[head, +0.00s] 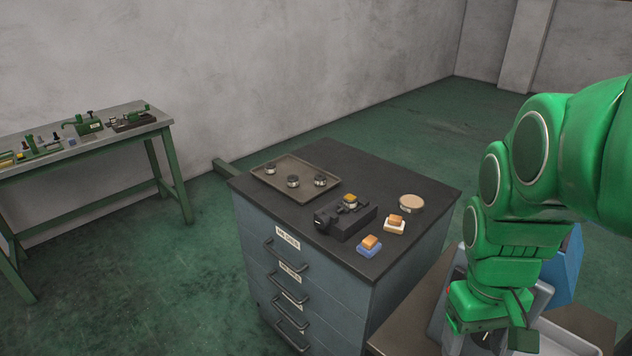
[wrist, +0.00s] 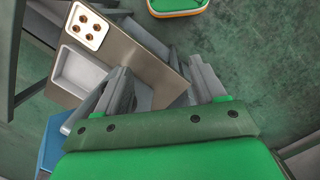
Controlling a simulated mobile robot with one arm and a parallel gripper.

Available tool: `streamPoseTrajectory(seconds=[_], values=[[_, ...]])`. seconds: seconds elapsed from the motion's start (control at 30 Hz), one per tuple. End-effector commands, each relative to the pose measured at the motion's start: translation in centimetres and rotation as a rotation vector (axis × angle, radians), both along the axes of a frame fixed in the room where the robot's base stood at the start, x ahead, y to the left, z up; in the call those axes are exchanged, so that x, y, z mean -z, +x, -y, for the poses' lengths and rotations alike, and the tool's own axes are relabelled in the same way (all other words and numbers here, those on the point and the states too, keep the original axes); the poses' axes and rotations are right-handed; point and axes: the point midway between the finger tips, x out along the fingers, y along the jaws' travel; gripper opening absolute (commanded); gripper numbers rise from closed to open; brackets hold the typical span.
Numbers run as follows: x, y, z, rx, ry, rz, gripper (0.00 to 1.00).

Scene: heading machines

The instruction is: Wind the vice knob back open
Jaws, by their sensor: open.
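The dark vice (head: 345,218) stands on the black top of a drawer cabinet, near its front edge. A small yellow-topped piece (head: 351,200) sits at its far end; whether the jaws grip it is too small to tell. A dark rounded end, perhaps the knob (head: 322,219), shows at the vice's left. My gripper (wrist: 158,68) is open and empty, with its two grey fingers apart in the wrist view. In the head view it hangs low at the right, well clear of the vice. The vice is not in the wrist view.
On the cabinet are a tray (head: 272,181) with three round pieces, a tan disc (head: 411,203), and orange-topped blocks on white (head: 395,227) and blue (head: 369,250) bases. A workbench (head: 95,140) with green tools stands at the left. Green floor lies between.

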Motion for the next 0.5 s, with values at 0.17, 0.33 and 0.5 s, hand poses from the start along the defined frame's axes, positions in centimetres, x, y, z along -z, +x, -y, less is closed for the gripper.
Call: streamPoseTrajectory(seconds=[0.17, 0.33, 0.5], values=[[0.0, 1.2, 2.8, -0.031, -0.041, -0.027, 0.70], [0.3, 2.3, 4.9, -0.076, -0.094, -0.074, 0.70], [0.9, 3.9, 6.8, -0.142, -0.172, -0.143, 0.70]])
